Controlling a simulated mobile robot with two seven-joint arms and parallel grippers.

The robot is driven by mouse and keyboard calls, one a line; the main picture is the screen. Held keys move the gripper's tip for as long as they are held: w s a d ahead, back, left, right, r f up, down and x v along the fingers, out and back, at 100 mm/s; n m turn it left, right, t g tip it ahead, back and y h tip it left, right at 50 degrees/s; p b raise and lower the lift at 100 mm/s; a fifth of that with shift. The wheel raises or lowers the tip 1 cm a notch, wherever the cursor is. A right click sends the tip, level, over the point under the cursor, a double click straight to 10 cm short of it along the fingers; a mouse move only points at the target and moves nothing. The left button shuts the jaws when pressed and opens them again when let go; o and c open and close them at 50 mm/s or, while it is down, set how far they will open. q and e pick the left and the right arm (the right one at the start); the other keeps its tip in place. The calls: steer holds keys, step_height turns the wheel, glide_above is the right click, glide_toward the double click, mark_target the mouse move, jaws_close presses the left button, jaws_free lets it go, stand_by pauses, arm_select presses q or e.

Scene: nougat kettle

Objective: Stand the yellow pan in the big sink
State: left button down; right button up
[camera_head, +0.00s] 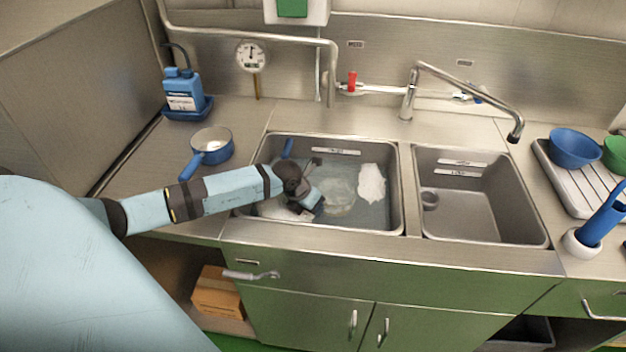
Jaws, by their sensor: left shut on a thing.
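The big sink (397,212) is the left basin and holds water with white foam. A pale yellowish round thing, which looks like the yellow pan (338,198), is low in the sink, right against the fingertips. Its outline is blurred by water and foam, so I cannot tell its exact tilt or whether it touches the bottom. My left gripper (314,206) reaches into the sink from the left and is shut on what appears to be the pan's edge. The grip itself is small and partly hidden. My right gripper is not in view.
A blue-handled pot (212,147) stands on the left counter, near a blue bottle (182,88). A blue handle (288,148) sticks up at the sink's back left. The small sink (480,205) is empty except for a drain fitting. A tap (460,78) rises behind. Bowls (574,147) stand right.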

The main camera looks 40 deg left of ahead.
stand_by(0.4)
arm_select(q)
steer(key=shift+f, duration=0.2)
steer(key=shift+f+b, duration=0.25)
steer(key=shift+b, duration=0.1)
steer(key=c, duration=0.8)
jaws_free()
